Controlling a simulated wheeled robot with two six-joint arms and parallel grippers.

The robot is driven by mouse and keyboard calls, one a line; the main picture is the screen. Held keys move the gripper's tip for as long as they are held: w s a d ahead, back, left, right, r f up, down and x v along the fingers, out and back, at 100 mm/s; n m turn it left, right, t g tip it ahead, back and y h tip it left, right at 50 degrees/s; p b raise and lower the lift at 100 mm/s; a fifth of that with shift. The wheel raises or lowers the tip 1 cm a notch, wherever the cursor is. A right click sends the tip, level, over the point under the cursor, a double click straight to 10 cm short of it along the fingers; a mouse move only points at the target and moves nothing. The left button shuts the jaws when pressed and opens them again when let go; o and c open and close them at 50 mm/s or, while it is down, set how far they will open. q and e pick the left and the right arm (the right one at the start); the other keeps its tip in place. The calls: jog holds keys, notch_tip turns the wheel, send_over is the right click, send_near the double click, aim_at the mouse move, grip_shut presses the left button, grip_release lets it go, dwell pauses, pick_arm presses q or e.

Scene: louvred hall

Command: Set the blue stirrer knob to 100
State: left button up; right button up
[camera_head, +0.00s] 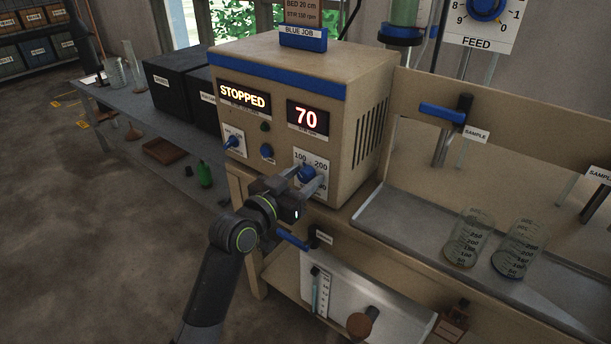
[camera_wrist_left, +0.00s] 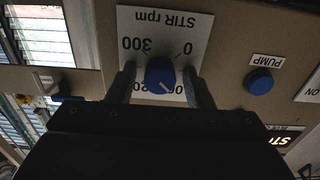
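The blue stirrer knob (camera_head: 306,173) sits on a white "STIR rpm" dial plate (camera_head: 322,161) on the front of the beige control box. In the left wrist view the knob (camera_wrist_left: 160,75) appears upside down, its pale pointer line slanting to the lower right, towards the partly hidden 100 mark. My left gripper (camera_head: 302,182) is at the dial with one finger on each side of the knob. Small gaps show between the fingers and the knob in the left wrist view, so it looks open around it. The red display (camera_head: 307,118) reads 70. My right gripper is not in view.
Another display (camera_head: 244,97) reads STOPPED. A blue PUMP knob (camera_wrist_left: 259,81) is beside the dial. A blue-handled lever (camera_head: 293,239) is below the box. Glass beakers (camera_head: 468,238) stand in the tray at right. A "BLUE JOB" holder (camera_head: 303,38) is on top.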

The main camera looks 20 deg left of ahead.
pick_arm(q)
jog(key=shift+o, duration=0.4)
jog(key=p+v, duration=0.1)
jog(key=v, duration=0.6)
jog(key=shift+p, duration=0.35)
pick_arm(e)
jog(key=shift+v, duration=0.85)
pick_arm(q)
jog(key=shift+r, duration=0.1)
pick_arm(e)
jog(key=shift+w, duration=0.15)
pick_arm(q)
jog(key=p+v, duration=0.1)
jog(key=v, duration=1.6)
jog(key=shift+s, duration=0.2)
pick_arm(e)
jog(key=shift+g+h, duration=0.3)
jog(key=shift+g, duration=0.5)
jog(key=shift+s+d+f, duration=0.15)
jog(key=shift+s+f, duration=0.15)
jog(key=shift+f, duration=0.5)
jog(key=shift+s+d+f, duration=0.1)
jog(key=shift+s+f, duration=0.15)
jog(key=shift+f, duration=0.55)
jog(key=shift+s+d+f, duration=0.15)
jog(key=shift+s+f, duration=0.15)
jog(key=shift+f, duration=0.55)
